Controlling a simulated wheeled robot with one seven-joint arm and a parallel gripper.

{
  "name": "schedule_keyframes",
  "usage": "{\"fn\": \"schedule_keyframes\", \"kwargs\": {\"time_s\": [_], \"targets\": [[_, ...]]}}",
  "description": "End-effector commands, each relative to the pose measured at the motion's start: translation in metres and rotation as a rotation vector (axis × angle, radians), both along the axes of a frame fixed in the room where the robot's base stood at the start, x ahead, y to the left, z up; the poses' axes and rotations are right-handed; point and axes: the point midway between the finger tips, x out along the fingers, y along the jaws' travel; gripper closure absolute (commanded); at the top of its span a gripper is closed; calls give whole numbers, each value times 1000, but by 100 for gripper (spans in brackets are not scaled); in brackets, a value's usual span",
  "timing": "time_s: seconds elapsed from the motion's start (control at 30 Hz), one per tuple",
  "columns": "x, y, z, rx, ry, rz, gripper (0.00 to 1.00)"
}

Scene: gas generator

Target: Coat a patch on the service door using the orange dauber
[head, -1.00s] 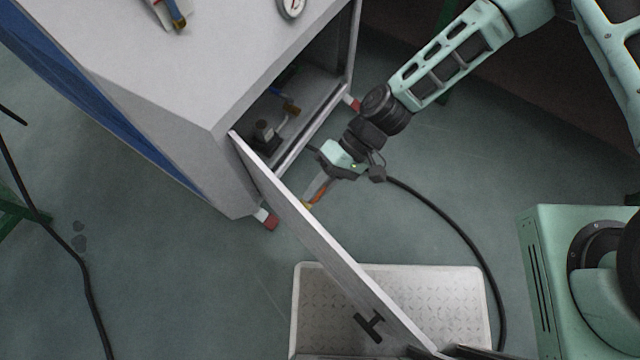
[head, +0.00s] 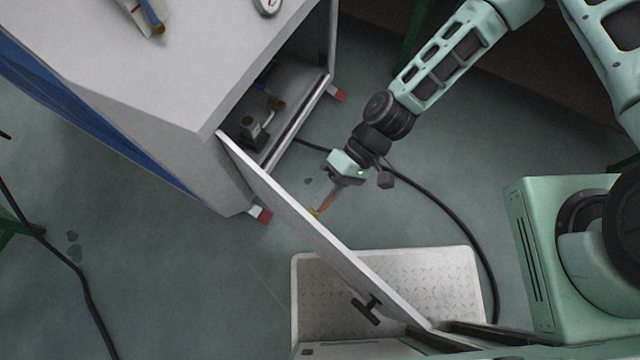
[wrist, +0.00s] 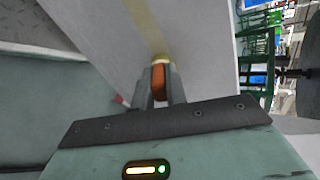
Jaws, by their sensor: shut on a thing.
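The service door (head: 300,222) of the grey cabinet stands swung open, seen nearly edge-on in the head view. Its pale face (wrist: 105,35) fills much of the wrist view. My gripper (head: 325,202) is on the right side of the door, shut on the orange dauber (wrist: 158,82). The dauber's pale yellow tip (wrist: 160,59) appears to touch the door face. A yellowish streak (wrist: 143,20) runs on the face from the top of the wrist view down to the tip. In the head view the dauber (head: 327,203) shows only as a small orange sliver.
The cabinet (head: 190,90) is open, with fittings inside. A black handle (head: 367,308) sits near the door's free end. A metal tread plate (head: 440,275) lies under the door. A black hose (head: 465,225) curves across the floor to the right of my gripper.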

Motion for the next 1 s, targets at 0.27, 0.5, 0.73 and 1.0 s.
{"fn": "schedule_keyframes", "kwargs": {"time_s": [0.27, 0.5, 0.73, 1.0], "targets": [[-16, -14, 1, 1, 1, 0, 100], [-22, -20, 1, 0, 1, -1, 100], [-36, -33, 2, 1, 2, 0, 100], [-45, -41, 1, 1, 0, 0, 100]]}}
